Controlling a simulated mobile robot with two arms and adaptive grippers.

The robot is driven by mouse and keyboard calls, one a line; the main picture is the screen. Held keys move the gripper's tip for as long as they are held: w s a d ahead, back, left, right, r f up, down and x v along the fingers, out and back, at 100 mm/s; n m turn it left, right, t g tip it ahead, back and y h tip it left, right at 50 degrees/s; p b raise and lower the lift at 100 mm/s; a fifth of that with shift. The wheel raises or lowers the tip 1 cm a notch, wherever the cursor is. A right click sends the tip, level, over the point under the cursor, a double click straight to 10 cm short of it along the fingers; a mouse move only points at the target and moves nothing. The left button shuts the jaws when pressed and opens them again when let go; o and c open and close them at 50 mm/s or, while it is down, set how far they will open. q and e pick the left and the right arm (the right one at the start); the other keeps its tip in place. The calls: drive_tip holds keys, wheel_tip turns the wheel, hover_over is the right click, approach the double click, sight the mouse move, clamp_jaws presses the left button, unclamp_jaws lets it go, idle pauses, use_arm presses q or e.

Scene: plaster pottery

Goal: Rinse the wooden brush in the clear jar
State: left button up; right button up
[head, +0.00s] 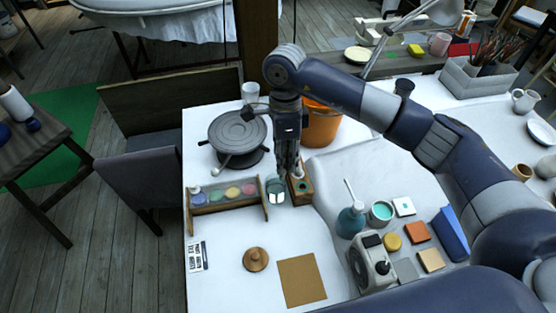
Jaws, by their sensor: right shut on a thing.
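My right gripper (288,172) points down over the table, its fingers shut on a thin thing that I take to be the wooden brush. The brush is mostly hidden by the fingers, and I cannot make out its tip. A small clear jar (274,194) with a blue-green tint and a pale patch inside stands just below and left of the fingertips. I cannot tell if the brush reaches into it. A wooden block (303,192) with a dark green top recess stands close to the right of the fingers. My left gripper is not in view.
A rack of coloured pots (229,194) stands left of the jar. A grey turntable (237,130) and orange bucket (322,127) are behind. A teal bottle (351,221), a cup (380,211) and a grey device (369,265) stand right. The front-left table is mostly clear around a wooden lid (256,260).

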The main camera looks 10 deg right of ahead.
use_arm(q)
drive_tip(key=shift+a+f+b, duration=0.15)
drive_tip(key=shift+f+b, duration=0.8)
drive_tip(key=shift+b, duration=0.1)
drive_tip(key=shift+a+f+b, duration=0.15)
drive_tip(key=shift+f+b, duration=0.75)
drive_tip(key=shift+b, duration=0.1)
use_arm(e)
drive_tip(key=w+f+m+t, duration=0.1)
drive_tip(key=w+f+m, duration=0.1)
drive_tip(key=f+m, duration=0.6)
drive_tip(key=w+f+m+t, duration=0.1)
drive_tip(key=w+f+m, duration=0.1)
drive_tip(key=f+m, duration=0.5)
drive_tip(key=shift+w+a+f+m+y, duration=0.3)
drive_tip(key=shift+w+f+m+y, duration=0.1)
drive_tip(key=shift+m, duration=0.1)
drive_tip(key=shift+s+f, duration=0.1)
drive_tip(key=shift+s, duration=0.1)
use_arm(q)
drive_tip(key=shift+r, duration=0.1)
use_arm(e)
drive_tip(key=shift+s, duration=0.15)
